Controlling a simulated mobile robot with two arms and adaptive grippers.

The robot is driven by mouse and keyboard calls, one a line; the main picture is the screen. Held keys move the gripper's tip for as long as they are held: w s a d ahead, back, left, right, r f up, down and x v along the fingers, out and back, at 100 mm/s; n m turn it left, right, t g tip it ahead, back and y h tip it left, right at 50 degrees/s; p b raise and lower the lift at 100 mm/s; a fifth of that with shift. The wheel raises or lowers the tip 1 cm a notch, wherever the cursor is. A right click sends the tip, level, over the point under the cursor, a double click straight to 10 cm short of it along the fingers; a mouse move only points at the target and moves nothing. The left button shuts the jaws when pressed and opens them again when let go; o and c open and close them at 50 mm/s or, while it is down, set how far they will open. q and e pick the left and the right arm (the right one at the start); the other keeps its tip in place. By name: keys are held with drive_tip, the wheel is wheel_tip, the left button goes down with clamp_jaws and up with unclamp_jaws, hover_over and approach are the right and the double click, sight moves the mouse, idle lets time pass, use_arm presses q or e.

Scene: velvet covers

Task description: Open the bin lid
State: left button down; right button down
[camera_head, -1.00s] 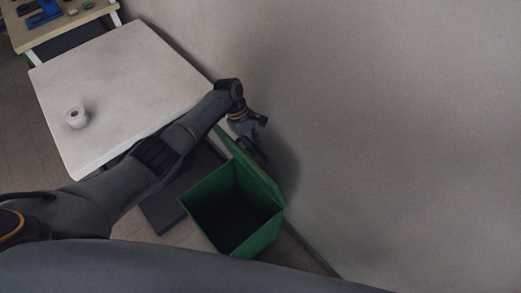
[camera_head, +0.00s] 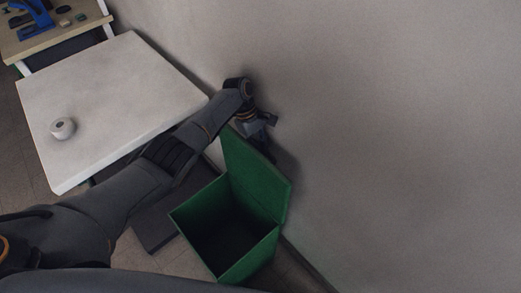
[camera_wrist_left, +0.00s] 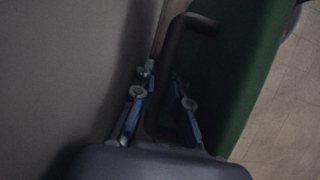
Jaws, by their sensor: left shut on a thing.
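The green bin (camera_head: 195,216) stands by the wall with its mouth open and a dark inside. Its green lid (camera_head: 258,185) stands raised at the wall side, inner face showing; in the left wrist view the lid (camera_wrist_left: 238,75) is on the right. My left gripper (camera_head: 265,150) is behind the lid's upper edge, partly hidden by it. In the left wrist view my left gripper (camera_wrist_left: 163,97) has its fingers on both sides of a dark bent handle (camera_wrist_left: 186,40) beside the lid, and is shut on it. My right gripper is not in view.
A white table (camera_head: 110,85) stands left of the bin, with a white roll (camera_head: 62,128) on it. A wooden bench (camera_head: 50,45) with blue items is at the top left. A dark flat slab (camera_head: 152,225) lies beside the bin. The wall (camera_head: 400,120) is close behind the lid.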

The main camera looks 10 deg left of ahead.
use_arm(q)
drive_tip(key=shift+w+r, duration=0.15)
drive_tip(key=c, duration=1.6)
unclamp_jaws()
drive_tip(key=v, duration=1.2)
drive_tip(key=shift+a, duration=0.1)
